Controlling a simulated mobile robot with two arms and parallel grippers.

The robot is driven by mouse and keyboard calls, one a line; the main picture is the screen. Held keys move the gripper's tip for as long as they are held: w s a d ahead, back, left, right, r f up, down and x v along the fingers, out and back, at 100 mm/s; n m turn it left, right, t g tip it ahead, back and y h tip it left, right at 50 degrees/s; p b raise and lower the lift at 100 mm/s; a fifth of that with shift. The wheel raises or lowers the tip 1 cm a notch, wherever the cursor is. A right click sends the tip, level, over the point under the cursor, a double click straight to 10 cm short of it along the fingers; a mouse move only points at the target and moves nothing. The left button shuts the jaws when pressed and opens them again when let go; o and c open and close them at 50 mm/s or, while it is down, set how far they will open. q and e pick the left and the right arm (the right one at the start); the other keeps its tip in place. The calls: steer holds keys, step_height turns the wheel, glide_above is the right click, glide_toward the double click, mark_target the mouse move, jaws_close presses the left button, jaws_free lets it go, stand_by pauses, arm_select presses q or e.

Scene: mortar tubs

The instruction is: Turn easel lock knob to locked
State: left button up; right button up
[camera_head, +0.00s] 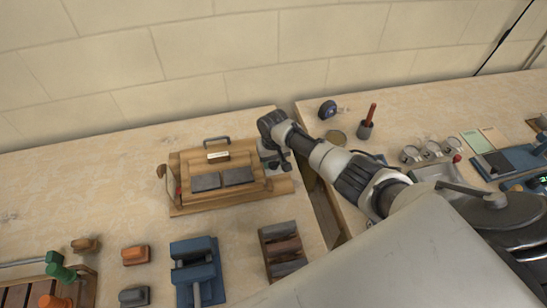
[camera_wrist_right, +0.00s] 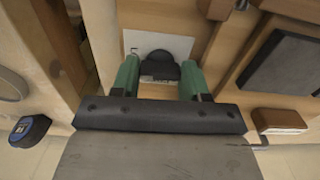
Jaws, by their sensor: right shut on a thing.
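The wooden easel (camera_head: 190,170) lies on the left bench, with a metal handle and dark panels on it. In the right wrist view, the black lock knob (camera_wrist_right: 160,65) sits in front of a white plate (camera_wrist_right: 178,43) on the wood. My right gripper (camera_wrist_right: 160,80) has its green fingers on either side of the knob and is shut on it. In the head view the right gripper (camera_head: 278,158) is at the easel's right side, where my wrist hides most of the knob. Its lock marking is too small to read. My left gripper is not in view.
A gap (camera_head: 322,205) separates the two benches beside the easel. A tape measure (camera_head: 327,110) and a red-handled tool (camera_head: 369,122) stand on the right bench.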

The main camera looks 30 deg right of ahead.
mark_target(274, 162)
steer(key=shift+m, duration=0.3)
steer(key=o, duration=0.9)
steer(key=shift+r, duration=0.1)
steer(key=shift+w+r+p, duration=0.15)
steer(key=shift+r+p, duration=0.4)
steer(key=shift+p, duration=0.2)
step_height(274, 162, up, 5)
steer(key=p, duration=0.4)
steer(key=shift+r+p, duration=0.15)
steer(key=shift+p, duration=0.15)
steer(key=shift+d+r, duration=0.1)
steer(key=shift+r, duration=0.65)
steer(key=shift+s, duration=0.25)
